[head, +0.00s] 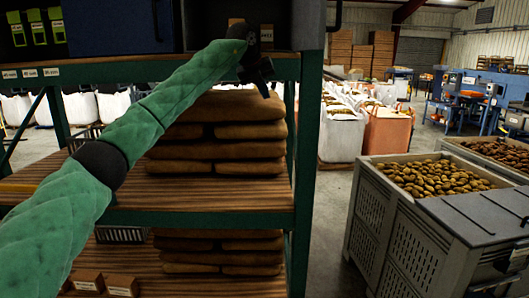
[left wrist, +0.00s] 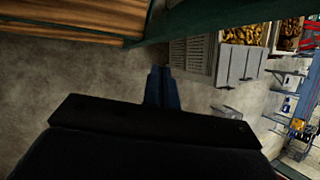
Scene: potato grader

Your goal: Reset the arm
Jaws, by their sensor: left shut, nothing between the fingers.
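My left arm, in a green quilted sleeve, reaches up from the lower left across the head view. Its left gripper (head: 262,80) is in front of the upper part of a green shelf rack (head: 170,70). In the left wrist view the left gripper (left wrist: 162,75) has its dark fingers together, with nothing between them, above bare concrete floor.
Grey crates of potatoes (head: 435,177) stand at the right. White bulk bags (head: 340,130) stand farther back. An aisle of bare floor (head: 328,220) runs between rack and crates.

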